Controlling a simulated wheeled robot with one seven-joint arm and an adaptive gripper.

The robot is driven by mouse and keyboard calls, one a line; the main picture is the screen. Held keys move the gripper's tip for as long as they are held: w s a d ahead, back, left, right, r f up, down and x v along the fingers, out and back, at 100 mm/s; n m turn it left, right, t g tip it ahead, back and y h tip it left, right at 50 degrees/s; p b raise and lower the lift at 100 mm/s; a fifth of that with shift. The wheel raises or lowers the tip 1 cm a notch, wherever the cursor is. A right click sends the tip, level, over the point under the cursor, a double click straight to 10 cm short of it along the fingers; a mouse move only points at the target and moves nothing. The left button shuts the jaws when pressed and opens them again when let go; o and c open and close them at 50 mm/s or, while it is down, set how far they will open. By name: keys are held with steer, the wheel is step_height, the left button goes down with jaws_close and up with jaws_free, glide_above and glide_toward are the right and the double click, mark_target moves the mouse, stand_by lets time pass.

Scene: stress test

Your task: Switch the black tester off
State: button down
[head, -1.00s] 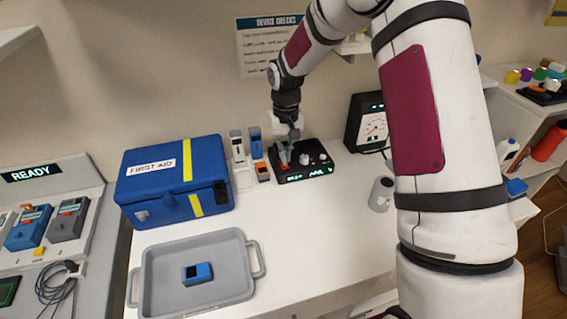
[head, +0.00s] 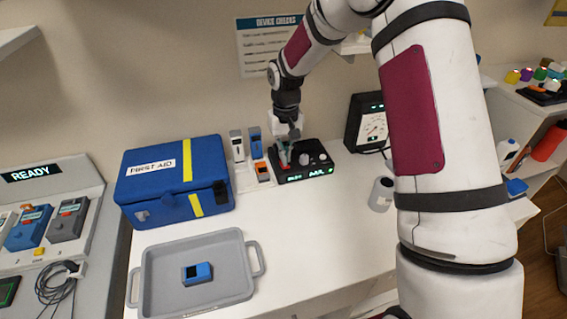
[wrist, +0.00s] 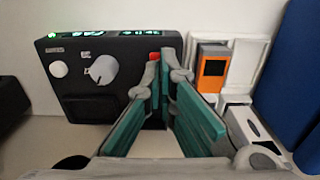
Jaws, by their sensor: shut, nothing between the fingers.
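The black tester (head: 307,163) stands on the white counter against the wall, with a lit green display on its front. In the wrist view its black top (wrist: 106,48) shows a large pale knob (wrist: 101,70), a smaller white button (wrist: 58,69) and a small red part (wrist: 155,56) beside the fingertips. My gripper (head: 284,156) is over the left end of the tester, pointing down. In the wrist view my gripper (wrist: 165,68) has its fingertips together with nothing between them, at or just over the red part, which they partly hide. I cannot tell whether they touch it.
Small orange (head: 262,171) and blue (head: 255,143) devices stand left of the tester, close to my gripper. A blue first aid case (head: 170,200) is further left. A grey tray (head: 240,278) holds a blue device. A dial meter (head: 368,122) stands to the right. The counter's front middle is clear.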

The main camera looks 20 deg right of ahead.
steer(key=shift+f+b, duration=0.4)
steer(key=shift+f, duration=0.75)
stand_by(0.7)
steer(key=shift+r+p, duration=0.85)
steer(key=shift+r, duration=2.7)
steer(key=shift+f, duration=0.1)
